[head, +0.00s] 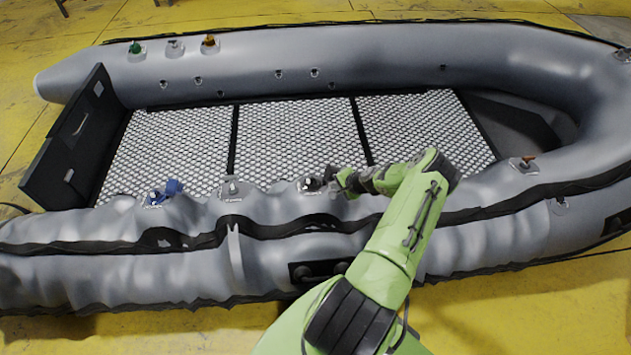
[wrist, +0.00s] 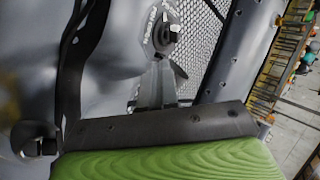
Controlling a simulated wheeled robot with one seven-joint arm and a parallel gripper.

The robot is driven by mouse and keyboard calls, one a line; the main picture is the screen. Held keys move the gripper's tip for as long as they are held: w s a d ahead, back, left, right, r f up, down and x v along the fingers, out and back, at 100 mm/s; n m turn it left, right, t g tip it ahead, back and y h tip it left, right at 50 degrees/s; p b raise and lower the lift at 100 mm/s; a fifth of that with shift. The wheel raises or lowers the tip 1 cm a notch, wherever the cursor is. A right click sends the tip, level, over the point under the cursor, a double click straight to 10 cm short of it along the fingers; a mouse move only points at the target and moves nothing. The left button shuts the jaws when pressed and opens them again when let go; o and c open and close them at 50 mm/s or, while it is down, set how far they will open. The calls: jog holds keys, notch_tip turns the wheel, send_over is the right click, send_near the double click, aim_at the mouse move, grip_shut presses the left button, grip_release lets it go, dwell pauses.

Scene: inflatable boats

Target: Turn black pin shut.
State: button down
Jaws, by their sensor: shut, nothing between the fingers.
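The black pin (head: 311,184) stands on its pale valve plate on top of the boat's near grey tube. In the wrist view the dark valve with the pin (wrist: 168,32) is at the top middle, just beyond the fingertips. My gripper (head: 338,184) is at the right side of the pin, close to it. In the wrist view my gripper (wrist: 158,78) is shut with nothing between the fingers. I cannot tell whether the fingers touch the pin. The pin's exact turn angle is too small to read.
On the near tube are a grey pin (head: 232,186), a blue pin (head: 166,190) and an orange-brown pin (head: 525,161). Green, grey and orange pins (head: 209,42) stand on the far tube. The textured floor (head: 290,138) inside the boat is clear. The near tube looks wrinkled.

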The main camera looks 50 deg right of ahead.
aim_at(309, 182)
jog(key=b+x, duration=0.1)
jog(key=x, duration=0.2)
jog(key=b+x, duration=0.2)
jog(key=x, duration=0.2)
jog(key=b+x, duration=0.1)
jog(key=x, duration=0.3)
jog(key=shift+s+f, duration=0.25)
jog(key=shift+s, duration=0.1)
jog(key=w+b, duration=0.1)
jog(key=w, duration=0.1)
jog(key=shift+w+d, duration=0.15)
jog(key=shift+w, duration=0.25)
jog(key=shift+w+b, duration=0.4)
jog(key=shift+w, duration=0.05)
jog(key=shift+w+a+r, duration=0.15)
jog(key=shift+w+a, duration=0.1)
jog(key=shift+w, duration=0.2)
